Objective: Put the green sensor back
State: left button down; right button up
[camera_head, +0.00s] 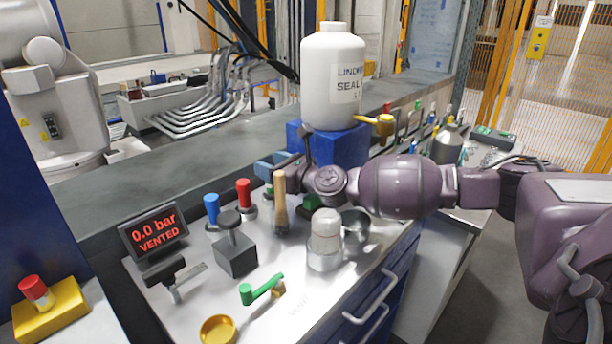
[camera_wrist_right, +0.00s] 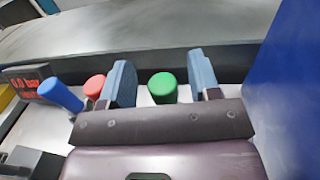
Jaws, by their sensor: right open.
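The green sensor (camera_wrist_right: 163,88) shows in the right wrist view as an upright green-topped cylinder between the two blue-grey fingers of my right gripper (camera_wrist_right: 163,78). The fingers are open, with a gap on each side of it. In the head view my right gripper (camera_head: 283,165) is over the back of the bench, and the green sensor is mostly hidden there. A red-topped sensor (camera_head: 244,190) and a blue-topped sensor (camera_head: 211,204) stand left of it; the red one (camera_wrist_right: 94,87) is just outside the left finger. The green sensor's base is hidden. My left gripper is not in view.
A wooden handle (camera_head: 280,195), a clear-domed metal part (camera_head: 325,232) and a black-knobbed block (camera_head: 236,252) stand near my wrist. A white jug (camera_head: 333,75) sits on a blue block (camera_head: 345,146) behind. The display (camera_head: 155,232) reads 0.0 bar, VENTED.

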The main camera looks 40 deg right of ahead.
jog(key=p+v, duration=0.1)
jog(key=v, duration=0.6)
jog(key=shift+s+r+p, duration=0.15)
jog(key=shift+s+p, duration=0.15)
jog(key=shift+v, duration=0.85)
jog(key=shift+s, duration=0.2)
jog(key=shift+d, duration=0.1)
